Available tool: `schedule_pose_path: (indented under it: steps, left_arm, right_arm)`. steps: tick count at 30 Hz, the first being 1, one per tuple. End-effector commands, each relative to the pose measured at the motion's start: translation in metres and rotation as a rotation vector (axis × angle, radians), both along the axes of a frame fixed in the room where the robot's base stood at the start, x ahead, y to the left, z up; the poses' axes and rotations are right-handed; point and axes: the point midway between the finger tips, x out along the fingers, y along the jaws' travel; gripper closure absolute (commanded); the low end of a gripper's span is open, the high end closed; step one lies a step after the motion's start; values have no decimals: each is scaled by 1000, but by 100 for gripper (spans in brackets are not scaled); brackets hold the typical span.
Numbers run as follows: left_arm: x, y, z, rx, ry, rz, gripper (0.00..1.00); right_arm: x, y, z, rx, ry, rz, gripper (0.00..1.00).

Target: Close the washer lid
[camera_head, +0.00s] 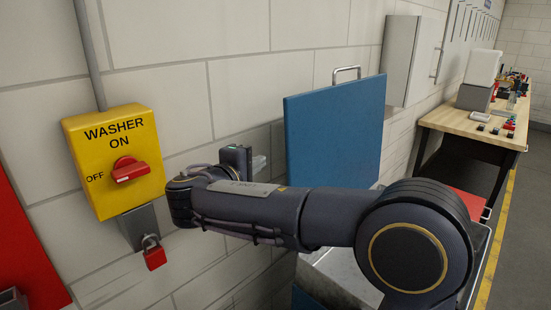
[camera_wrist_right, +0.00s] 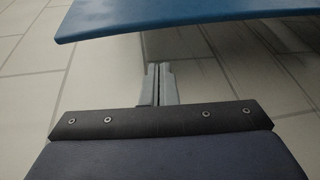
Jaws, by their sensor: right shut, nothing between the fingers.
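The washer lid (camera_head: 335,132) is a blue panel standing upright and open against the wall, with a metal handle (camera_head: 347,70) at its top edge. In the right wrist view the blue lid (camera_wrist_right: 180,18) spans the top of the picture, its edge beyond the fingers. My right gripper (camera_head: 259,163) is shut and empty, just left of the lid near the wall. Its closed fingers also show in the right wrist view (camera_wrist_right: 157,85), with a small visible gap to the lid. My right arm hides much of the washer's body. My left gripper is not in view.
A yellow washer switch box (camera_head: 113,155) is on the wall at left, with a red knob and a red padlock (camera_head: 153,254) below. A grey wall cabinet (camera_head: 412,60) is behind the lid. A wooden workbench (camera_head: 455,123) with small items stands at far right.

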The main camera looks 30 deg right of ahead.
Motion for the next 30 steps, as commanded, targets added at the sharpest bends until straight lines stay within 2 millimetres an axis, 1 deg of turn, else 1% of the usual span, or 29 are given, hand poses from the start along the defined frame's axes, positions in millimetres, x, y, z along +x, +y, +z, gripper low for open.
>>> schedule_pose_path:
  steps: [1,3,6,8,11,15,20,21,22,25,30]
  left_arm:
    - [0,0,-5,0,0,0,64]
    - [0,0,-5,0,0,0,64]
    - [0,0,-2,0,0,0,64]
    - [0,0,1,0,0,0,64]
    - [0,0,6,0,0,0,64]
    - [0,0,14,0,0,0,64]
    - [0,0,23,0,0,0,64]
    - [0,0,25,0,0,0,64]
    - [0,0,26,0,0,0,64]
    - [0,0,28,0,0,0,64]
    - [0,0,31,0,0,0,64]
  right_arm:
    - [7,13,6,-51,-29,13,100]
    - [12,20,16,-95,-57,18,100]
    - [18,17,21,-115,-69,19,100]
    - [22,10,22,-116,-68,19,100]
    - [32,-5,22,-114,-66,18,100]
    - [50,-31,21,-113,-65,17,100]
    - [70,-58,20,-112,-65,17,100]
    - [70,-63,20,-111,-66,19,100]
    - [62,-62,21,-109,-66,23,100]
    - [48,-65,21,-109,-66,24,100]
    - [35,-69,21,-111,-65,23,100]
